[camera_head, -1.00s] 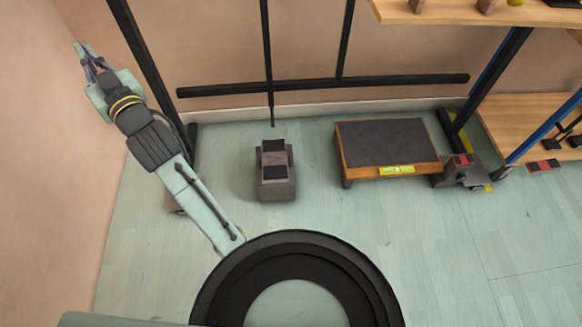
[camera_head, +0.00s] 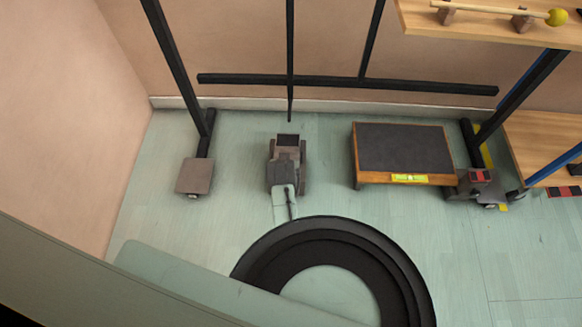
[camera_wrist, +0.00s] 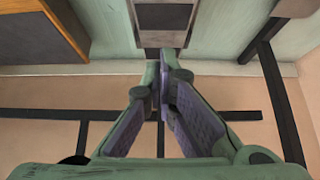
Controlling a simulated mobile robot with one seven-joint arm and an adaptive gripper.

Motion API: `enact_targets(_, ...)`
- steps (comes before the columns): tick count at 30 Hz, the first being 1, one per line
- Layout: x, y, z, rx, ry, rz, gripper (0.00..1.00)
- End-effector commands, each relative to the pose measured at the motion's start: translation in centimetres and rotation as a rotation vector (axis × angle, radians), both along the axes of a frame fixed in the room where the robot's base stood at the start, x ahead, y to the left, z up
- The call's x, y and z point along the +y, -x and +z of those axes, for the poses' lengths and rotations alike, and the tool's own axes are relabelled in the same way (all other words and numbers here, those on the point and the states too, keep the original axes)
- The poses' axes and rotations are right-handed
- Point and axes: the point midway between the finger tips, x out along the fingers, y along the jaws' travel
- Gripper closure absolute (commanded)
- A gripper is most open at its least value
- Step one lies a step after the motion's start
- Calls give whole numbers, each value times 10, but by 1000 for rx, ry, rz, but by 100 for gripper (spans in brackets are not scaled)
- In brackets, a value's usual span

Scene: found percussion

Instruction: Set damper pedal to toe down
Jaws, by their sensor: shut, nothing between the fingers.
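The damper pedal (camera_head: 288,140) is a small grey block with a dark pad, standing on the floor below the hanging black rod. The pedal's tilt is not clear.
A low step with a dark top (camera_head: 405,147) stands right of the pedal. A black frame bar (camera_head: 350,84) runs along the wall, with a footed post (camera_head: 194,176) at left. Floor between pedal and left post is clear.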

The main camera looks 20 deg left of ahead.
Motion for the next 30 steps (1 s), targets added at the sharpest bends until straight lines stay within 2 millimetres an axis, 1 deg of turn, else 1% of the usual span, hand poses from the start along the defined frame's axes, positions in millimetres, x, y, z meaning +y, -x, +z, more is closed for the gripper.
enact_targets(7, 1, -1, 0, -2, -1, 1, 100)
enact_targets(11, 2, -5, -5, -1, -1, 1, 100)
enact_targets(16, 6, -20, -27, -2, -1, 1, 100)
enact_targets(21, 12, -41, -58, -1, -1, 1, 100)
enact_targets(26, 17, -59, -84, -2, -1, 1, 100)
enact_targets(27, 16, -54, -92, 1, -1, 2, 100)
enact_targets(30, 15, -52, -105, 0, 0, 1, 100)
